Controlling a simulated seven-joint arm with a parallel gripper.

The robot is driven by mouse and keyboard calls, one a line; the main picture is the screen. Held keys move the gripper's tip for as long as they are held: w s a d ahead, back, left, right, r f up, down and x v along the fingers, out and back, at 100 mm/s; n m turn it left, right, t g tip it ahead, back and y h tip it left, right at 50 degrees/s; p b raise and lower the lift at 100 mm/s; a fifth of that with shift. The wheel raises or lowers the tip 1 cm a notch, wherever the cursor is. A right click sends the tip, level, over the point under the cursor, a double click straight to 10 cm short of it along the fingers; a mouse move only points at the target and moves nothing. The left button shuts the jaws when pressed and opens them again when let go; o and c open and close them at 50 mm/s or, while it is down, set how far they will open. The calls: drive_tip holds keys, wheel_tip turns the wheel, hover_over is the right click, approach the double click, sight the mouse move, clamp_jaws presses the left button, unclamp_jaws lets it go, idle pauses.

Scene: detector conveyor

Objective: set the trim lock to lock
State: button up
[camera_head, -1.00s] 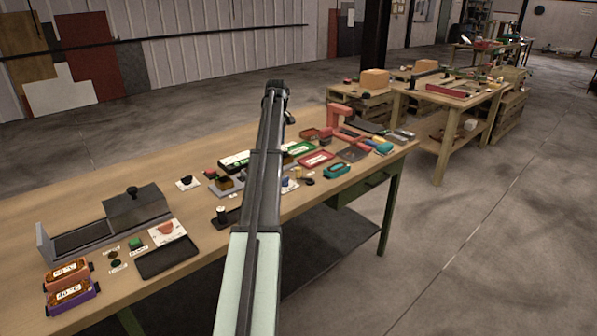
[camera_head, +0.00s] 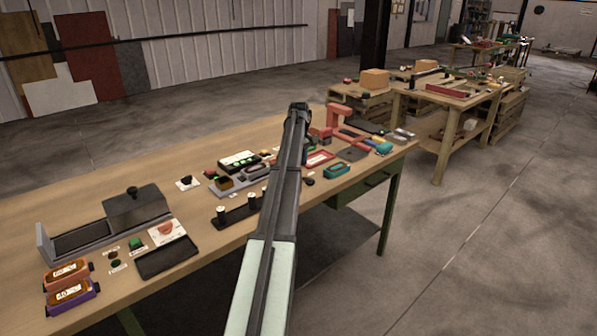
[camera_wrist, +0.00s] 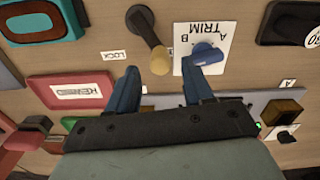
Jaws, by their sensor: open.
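In the wrist view, a dark lever (camera_wrist: 140,22) with a tan knob end (camera_wrist: 160,61) lies between a small LOCK label (camera_wrist: 113,55) and a white TRIM card (camera_wrist: 218,30) marked A and B. A blue knob (camera_wrist: 206,54) sits on the card. My gripper (camera_wrist: 164,78) is open, its two blue fingers apart. The tan knob shows in the gap between the fingertips, and the right fingertip overlaps the card's lower edge close to the blue knob. Contact cannot be told. In the head view my arm hides the lever and card; the arm's end (camera_head: 298,110) is over the table.
In the wrist view, a red tray (camera_wrist: 75,92) lies left and a teal-framed block (camera_wrist: 40,22) upper left. A dark block (camera_wrist: 288,22) is upper right, a wooden box (camera_wrist: 283,110) lower right. In the head view, the wooden table (camera_head: 60,215) is crowded around my arm; its left front has free patches.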

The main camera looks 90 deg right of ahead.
drive_tip(key=shift+f, duration=2.1)
drive_tip(key=shift+c, duration=0.2)
clamp_jaws()
